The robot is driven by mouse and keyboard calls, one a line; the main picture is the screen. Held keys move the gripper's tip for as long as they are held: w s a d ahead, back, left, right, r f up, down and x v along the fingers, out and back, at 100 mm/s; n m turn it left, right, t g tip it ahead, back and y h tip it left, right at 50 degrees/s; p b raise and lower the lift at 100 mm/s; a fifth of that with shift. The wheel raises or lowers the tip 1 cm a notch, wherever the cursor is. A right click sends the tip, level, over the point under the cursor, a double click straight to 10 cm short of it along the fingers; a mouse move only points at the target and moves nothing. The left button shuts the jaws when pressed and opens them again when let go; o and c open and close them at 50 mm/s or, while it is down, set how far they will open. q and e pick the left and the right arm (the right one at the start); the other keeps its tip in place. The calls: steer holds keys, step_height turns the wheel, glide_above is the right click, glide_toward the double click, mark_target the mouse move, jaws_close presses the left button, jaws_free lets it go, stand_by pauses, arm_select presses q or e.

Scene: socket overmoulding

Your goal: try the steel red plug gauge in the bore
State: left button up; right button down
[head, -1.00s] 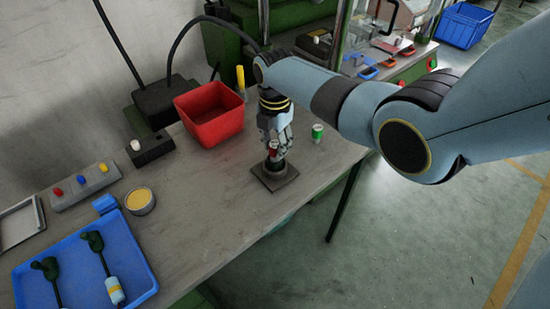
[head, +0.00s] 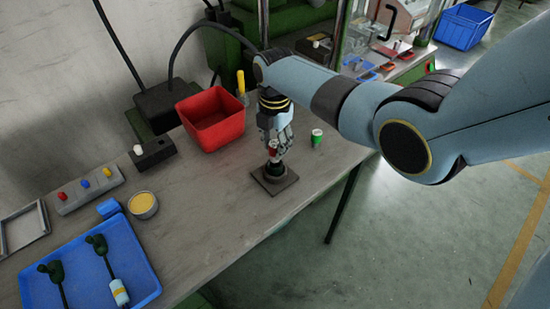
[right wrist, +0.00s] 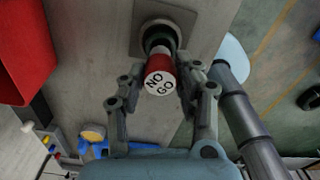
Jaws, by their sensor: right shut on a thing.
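My right gripper (head: 274,148) is shut on the red plug gauge (right wrist: 160,80); its white end face reads "NO GO" in the right wrist view. The gauge (head: 273,156) also shows between the fingers in the head view. It stands about upright over a dark round socket (head: 274,168) on a square plate (head: 286,184). In the right wrist view the gauge's far end meets the dark socket (right wrist: 158,33); how deep it sits in the bore is hidden. A green gauge (head: 317,138) with a white top stands on the bench to the right. My left gripper is not seen.
A red bin (head: 213,121) stands behind and left of the gripper. At left are a blue tray (head: 80,248) with dark-handled tools, a yellow-filled tin (head: 143,204) and a button box (head: 90,188). The bench front between tray and plate is clear.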

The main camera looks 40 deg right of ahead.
step_height(320, 180, up, 2)
steer(key=shift+r+p, duration=0.1)
steer(key=shift+p, duration=0.35)
steer(key=shift+r, duration=1.15)
steer(key=shift+s, duration=0.1)
